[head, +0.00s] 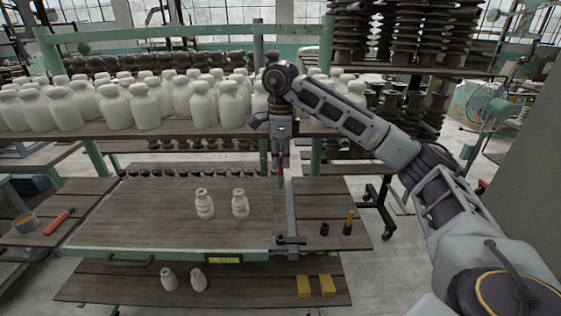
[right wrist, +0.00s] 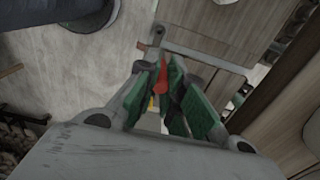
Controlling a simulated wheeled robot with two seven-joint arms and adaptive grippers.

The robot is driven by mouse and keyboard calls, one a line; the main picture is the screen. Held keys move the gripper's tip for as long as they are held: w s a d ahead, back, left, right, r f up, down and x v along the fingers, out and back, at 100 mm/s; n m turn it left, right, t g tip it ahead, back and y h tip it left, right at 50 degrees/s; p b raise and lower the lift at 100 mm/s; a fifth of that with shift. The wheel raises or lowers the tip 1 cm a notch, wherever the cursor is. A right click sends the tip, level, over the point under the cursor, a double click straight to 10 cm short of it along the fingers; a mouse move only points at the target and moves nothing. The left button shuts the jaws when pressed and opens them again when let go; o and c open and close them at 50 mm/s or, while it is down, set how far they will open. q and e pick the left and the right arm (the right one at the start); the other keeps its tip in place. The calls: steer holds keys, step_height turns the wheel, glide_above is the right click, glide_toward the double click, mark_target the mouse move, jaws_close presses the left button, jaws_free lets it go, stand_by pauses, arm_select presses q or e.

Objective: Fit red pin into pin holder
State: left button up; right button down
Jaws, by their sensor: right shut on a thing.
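My right gripper (head: 281,160) is shut on the red pin (head: 281,175), which hangs upright below the fingers above the table. In the right wrist view the red pin (right wrist: 162,76) shows between the green finger pads of the gripper (right wrist: 163,92). Two small dark holders stand on the slatted board at the right. The left one (head: 324,229) looks empty, and the right one (head: 347,229) has a yellow pin (head: 349,215) upright in it. The red pin is above and left of the holders, apart from them. My left gripper is not in view.
Two white bottles (head: 240,204) stand on the middle board (head: 150,215). A metal bar with a clamp (head: 291,215) runs between this board and the holders. Many white bottles (head: 145,107) crowd the shelf behind. Yellow blocks (head: 303,286) lie on the lower shelf.

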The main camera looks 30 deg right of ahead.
stand_by(0.9)
steer(key=a+f+n, duration=0.6)
steer(key=f+n, duration=0.6)
steer(key=a+f+n, duration=0.6)
steer(key=f+n, duration=0.6)
steer(key=shift+s+a+f, duration=0.15)
steer(key=shift+s+f, duration=0.05)
steer(key=shift+s, duration=0.1)
stand_by(0.4)
stand_by(0.6)
